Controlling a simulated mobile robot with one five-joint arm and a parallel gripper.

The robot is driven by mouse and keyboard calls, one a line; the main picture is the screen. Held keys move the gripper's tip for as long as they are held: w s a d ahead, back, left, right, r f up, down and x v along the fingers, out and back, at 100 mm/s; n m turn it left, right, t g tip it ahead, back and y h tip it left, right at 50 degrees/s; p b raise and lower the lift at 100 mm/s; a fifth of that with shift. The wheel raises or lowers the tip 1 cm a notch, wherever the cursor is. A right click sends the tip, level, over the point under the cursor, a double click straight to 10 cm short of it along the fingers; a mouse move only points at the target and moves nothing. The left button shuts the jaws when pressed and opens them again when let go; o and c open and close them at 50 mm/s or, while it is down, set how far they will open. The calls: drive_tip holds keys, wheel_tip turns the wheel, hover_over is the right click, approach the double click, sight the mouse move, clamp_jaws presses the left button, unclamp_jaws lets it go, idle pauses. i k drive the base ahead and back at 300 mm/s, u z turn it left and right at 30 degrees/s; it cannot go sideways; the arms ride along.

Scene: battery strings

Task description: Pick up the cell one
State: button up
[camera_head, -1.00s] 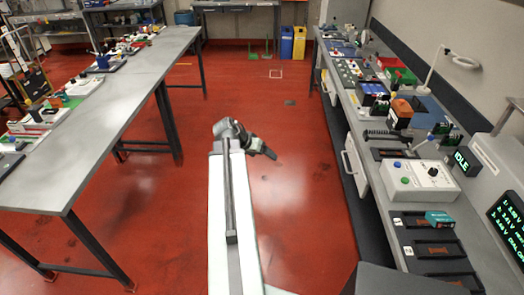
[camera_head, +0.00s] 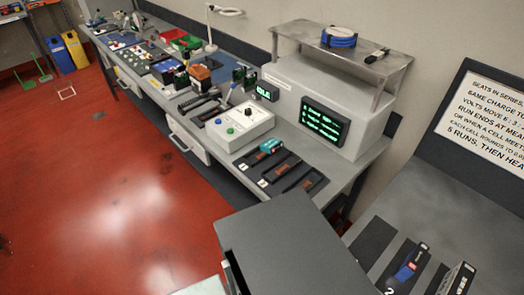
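No cell clearly marked one is readable in this view. A blue-and-dark cell (camera_head: 408,265) lies on a dark strip at the lower right, beside a mark that looks like 2. A black cell-like block with white lettering (camera_head: 458,280) stands right of it, cut by the bottom edge. A teal object (camera_head: 271,146) lies at the upper end of the dark slotted trays (camera_head: 292,176) on the long bench. I cannot tell whether it is a cell. My gripper is out of view.
A white control box (camera_head: 240,128) with knobs and a green-text display (camera_head: 325,122) stand on the long bench (camera_head: 345,170). A dark grey slab (camera_head: 290,245) fills the lower middle. A sign (camera_head: 490,120) stands at right. Red floor (camera_head: 110,190) is open at left.

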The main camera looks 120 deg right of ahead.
sight(271, 146)
drive_tip(key=z, duration=1.05)
drive_tip(key=i, duration=0.15)
drive_tip(key=z, duration=1.65)
drive_tip(key=k, duration=1.15)
drive_tip(key=z, duration=0.25)
drive_tip(key=i, duration=0.9)
drive_tip(key=u, duration=0.05)
